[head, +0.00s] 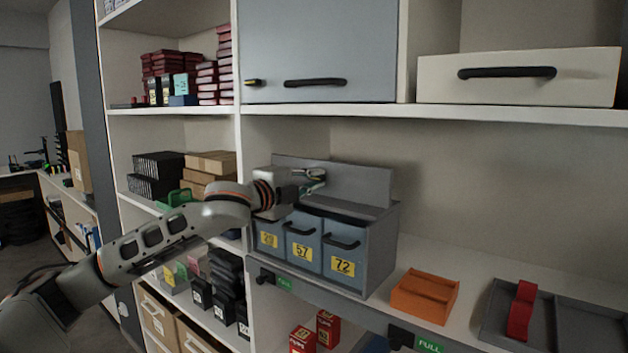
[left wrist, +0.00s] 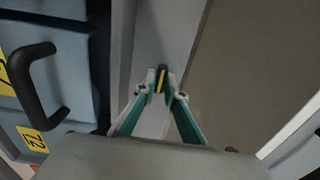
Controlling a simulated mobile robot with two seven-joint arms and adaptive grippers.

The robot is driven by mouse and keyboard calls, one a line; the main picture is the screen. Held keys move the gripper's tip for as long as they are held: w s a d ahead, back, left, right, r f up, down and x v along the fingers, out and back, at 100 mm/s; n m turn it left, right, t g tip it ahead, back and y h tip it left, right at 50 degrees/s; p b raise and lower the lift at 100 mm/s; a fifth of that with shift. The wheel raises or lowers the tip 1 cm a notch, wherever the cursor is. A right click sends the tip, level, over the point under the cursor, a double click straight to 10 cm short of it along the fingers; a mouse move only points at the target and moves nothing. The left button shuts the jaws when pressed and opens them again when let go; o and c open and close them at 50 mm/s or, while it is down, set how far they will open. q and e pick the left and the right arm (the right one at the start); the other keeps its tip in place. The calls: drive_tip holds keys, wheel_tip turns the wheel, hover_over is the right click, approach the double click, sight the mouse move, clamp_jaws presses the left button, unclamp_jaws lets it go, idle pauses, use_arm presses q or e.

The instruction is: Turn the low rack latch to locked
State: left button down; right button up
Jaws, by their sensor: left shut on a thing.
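The low rack (head: 382,235) is a grey box on the shelf with blue-grey drawers labelled 29, 57 and 72. My left gripper (head: 314,180) reaches over its top front, by the raised back panel. In the left wrist view the fingertips of my left gripper (left wrist: 161,92) are closed on the latch (left wrist: 162,78), a small black tab with a yellow stripe. The tab points nearly straight up in that view. In the head view the latch is hidden behind the fingers. My right gripper is not in view.
A drawer handle (left wrist: 35,85) stands close to the left of my fingers in the wrist view. An orange tray (head: 425,296) and a grey tray with a red piece (head: 521,310) lie right of the rack. A shelf board (head: 330,111) runs above.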

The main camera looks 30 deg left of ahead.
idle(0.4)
use_arm(q)
drive_tip(key=c, duration=2.1)
unclamp_jaws()
drive_tip(key=shift+s+a, duration=0.2)
drive_tip(key=shift+s, duration=2.8)
drive_tip(key=shift+s+a, duration=0.2)
drive_tip(key=shift+s, duration=2.8)
